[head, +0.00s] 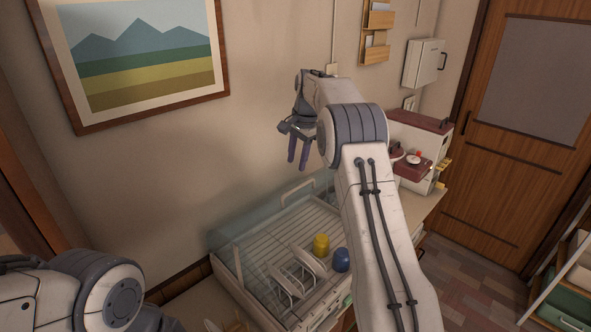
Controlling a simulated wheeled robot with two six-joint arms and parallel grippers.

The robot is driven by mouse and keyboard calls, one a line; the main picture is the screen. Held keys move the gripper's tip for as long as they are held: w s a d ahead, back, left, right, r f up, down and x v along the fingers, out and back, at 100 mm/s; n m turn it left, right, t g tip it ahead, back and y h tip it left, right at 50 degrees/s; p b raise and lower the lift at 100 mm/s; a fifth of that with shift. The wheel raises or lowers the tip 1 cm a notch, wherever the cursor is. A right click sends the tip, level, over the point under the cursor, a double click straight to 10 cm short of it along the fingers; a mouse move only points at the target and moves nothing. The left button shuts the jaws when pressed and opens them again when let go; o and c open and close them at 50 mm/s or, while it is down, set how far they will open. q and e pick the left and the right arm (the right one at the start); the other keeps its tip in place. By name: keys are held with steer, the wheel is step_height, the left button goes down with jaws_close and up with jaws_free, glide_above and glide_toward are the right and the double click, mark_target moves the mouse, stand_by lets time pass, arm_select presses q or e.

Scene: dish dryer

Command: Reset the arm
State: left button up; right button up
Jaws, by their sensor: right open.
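My right gripper (298,152) hangs in the air above the far end of the dish dryer (228,275), with its fingers pointing down. It is open and empty. My right arm reaches up from the lower right and hides part of the dryer's right side. My left arm shows only in part at the lower left, and its gripper is out of view.
The dryer holds white plates (283,277), a yellow cup (321,245) and a blue cup (341,260). A clear cover (262,225) stands along its back. A white and dark red machine (420,140) stands on the counter to the right. The wall is behind.

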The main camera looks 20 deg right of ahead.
stand_by(0.4)
steer(key=s+a+f+n+b, duration=0.1)
steer(key=s+a+n+b, duration=0.15)
steer(key=s+a, duration=0.45)
steer(key=s+a+f+n+g+b, duration=0.15)
steer(key=s+a+n, duration=0.25)
steer(key=a, duration=0.5)
steer(key=s+a+f+n+t+b, duration=0.1)
steer(key=s+a+n+b, duration=0.25)
steer(key=s+a, duration=0.35)
steer(key=s+a+f+n+b, duration=0.2)
steer(key=s+f+n, duration=0.3)
steer(key=s, duration=0.8)
steer(key=s+a+f+n+g+b, duration=0.1)
steer(key=s+f+n, duration=0.5)
steer(key=s, duration=0.7)
steer(key=shift+a+f+b, duration=0.4)
steer(key=shift+b, duration=0.25)
steer(key=shift+g, duration=0.25)
